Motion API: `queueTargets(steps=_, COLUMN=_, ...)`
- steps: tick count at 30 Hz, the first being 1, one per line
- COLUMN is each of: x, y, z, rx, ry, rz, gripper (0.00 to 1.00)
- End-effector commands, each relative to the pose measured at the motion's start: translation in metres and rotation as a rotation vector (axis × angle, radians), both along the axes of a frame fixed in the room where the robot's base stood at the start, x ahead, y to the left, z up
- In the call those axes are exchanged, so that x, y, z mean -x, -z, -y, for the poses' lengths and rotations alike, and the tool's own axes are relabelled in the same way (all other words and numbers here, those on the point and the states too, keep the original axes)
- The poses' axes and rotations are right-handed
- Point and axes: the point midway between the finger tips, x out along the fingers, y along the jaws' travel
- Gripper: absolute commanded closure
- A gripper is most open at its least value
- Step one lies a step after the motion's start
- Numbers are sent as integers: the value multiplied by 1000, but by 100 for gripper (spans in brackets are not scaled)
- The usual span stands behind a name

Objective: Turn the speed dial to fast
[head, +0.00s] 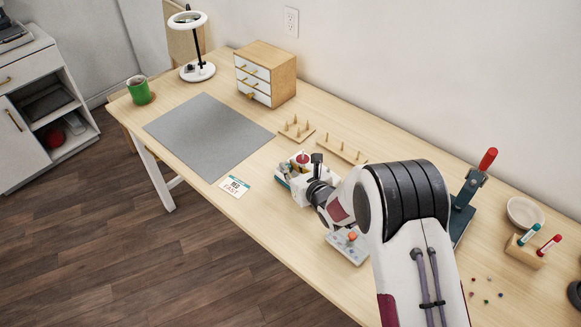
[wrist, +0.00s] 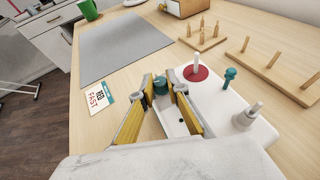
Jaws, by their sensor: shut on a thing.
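A small white machine (wrist: 208,90) with teal parts stands on the table; in the head view (head: 282,168) my arm hides much of it. On its near left end is a round teal dial (wrist: 160,86). My gripper (wrist: 162,80) is shut on this dial, one yellow-padded finger on each side. The dial's pointer and marks are too small or hidden to read. A white card (head: 234,187), which reads "RED FAST", lies flat just left of the machine. It also shows in the wrist view (wrist: 99,97).
On the machine, a white post on a red disc (wrist: 197,72), a teal post (wrist: 229,76) and a pale spool-like post (wrist: 247,114) stand close to my right finger. Wooden peg racks (head: 297,130) stand behind. The grey mat (head: 208,133) is clear.

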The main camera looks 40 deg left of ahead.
Motion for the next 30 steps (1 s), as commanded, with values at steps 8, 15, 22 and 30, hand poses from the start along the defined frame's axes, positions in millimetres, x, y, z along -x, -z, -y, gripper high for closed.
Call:
queueTargets(steps=8, x=-1, y=0, z=1, rx=0, ry=8, rz=0, gripper=100)
queueTargets(steps=15, x=-1, y=0, z=1, rx=0, ry=8, rz=0, gripper=68)
queueTargets(steps=22, x=-1, y=0, z=1, rx=1, ry=7, rz=-1, gripper=68)
queueTargets(steps=30, x=1, y=-1, z=5, rx=1, ry=7, rz=-1, gripper=68)
